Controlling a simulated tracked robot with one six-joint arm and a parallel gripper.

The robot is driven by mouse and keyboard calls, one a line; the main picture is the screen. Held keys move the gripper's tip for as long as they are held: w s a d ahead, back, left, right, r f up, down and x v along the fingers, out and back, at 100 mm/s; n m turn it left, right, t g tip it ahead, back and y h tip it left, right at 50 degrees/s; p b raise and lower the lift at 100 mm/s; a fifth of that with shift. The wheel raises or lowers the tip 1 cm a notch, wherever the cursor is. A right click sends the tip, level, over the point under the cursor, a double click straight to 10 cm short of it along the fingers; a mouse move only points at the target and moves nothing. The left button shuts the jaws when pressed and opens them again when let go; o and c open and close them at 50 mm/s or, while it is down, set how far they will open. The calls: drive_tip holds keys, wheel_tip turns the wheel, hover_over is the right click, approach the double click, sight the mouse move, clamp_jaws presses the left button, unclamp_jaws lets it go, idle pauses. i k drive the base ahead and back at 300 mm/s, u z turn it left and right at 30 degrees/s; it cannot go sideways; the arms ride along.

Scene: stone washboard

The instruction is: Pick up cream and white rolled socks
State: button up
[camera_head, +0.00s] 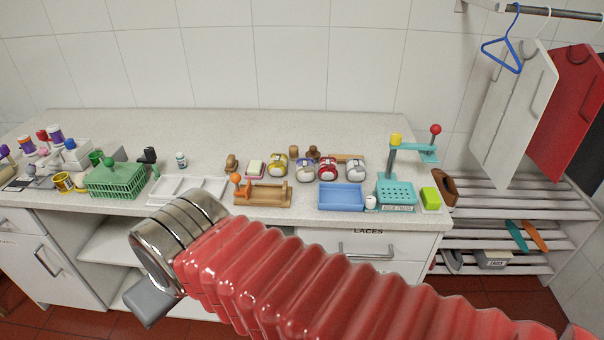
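A row of several rolled socks sits on the speckled counter (330,120), right of the middle. A pale, whitish roll (356,169) is at the right end of the row. Another pale roll (305,169) lies between a yellow-and-white roll (277,164) and a red-and-white roll (327,169). At this size I cannot tell which pale roll is the cream and white one. My red ribbed arm crosses the foreground, ending in metal rings and a grey end piece, my gripper (150,300). It is low in front of the counter, apart from the socks. Its fingers cannot be made out.
A blue tray (341,197) and a wooden holder (262,193) lie in front of the socks. A teal press-like stand (397,192) is to the right. A green basket (115,182) and white trays (187,190) are left.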

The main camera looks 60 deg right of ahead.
sight(305, 169)
drive_tip(key=z, duration=0.05)
drive_tip(key=i, duration=1)
drive_tip(key=u, duration=0.05)
